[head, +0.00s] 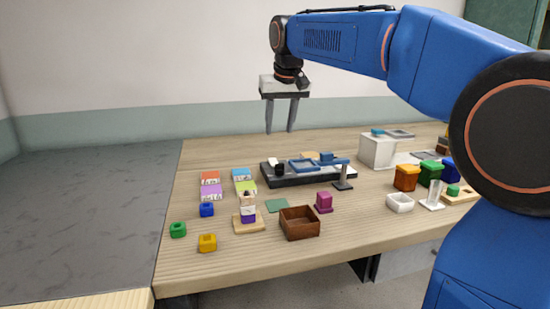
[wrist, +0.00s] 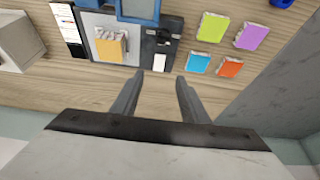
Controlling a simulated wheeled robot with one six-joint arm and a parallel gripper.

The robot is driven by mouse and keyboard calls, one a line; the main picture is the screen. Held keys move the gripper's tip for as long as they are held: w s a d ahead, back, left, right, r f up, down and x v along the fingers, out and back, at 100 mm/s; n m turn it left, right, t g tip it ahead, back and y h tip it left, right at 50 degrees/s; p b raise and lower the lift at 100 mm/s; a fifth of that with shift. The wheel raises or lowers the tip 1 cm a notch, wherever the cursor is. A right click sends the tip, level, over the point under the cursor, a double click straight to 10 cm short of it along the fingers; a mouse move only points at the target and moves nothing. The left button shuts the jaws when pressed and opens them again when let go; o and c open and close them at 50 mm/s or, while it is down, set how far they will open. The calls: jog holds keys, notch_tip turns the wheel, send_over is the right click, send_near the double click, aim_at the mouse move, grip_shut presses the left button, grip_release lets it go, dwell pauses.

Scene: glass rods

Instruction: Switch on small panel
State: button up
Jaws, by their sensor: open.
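A low dark panel (head: 325,180) lies near the back middle of the table. It carries a blue frame (head: 303,165), a black knob-like part (head: 280,169) and a small white piece (head: 273,161) at its left end. In the wrist view the panel's dark end (wrist: 160,30) is at top centre, with the white piece (wrist: 159,62) just ahead of my fingertips. I cannot tell whether a switch is on. My gripper (head: 280,131) points down, open and empty, above the table behind the panel's left end. It also shows in the wrist view (wrist: 160,77).
Coloured labelled blocks (head: 210,193) lie left of the panel. A brown open box (head: 300,224) and a magenta block (head: 323,202) are in front. A white box (head: 377,150) stands right. Bare wood (head: 215,152) is at back left.

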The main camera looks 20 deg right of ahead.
aim_at(273, 163)
jog(key=x, duration=1.3)
jog(key=shift+f, duration=0.1)
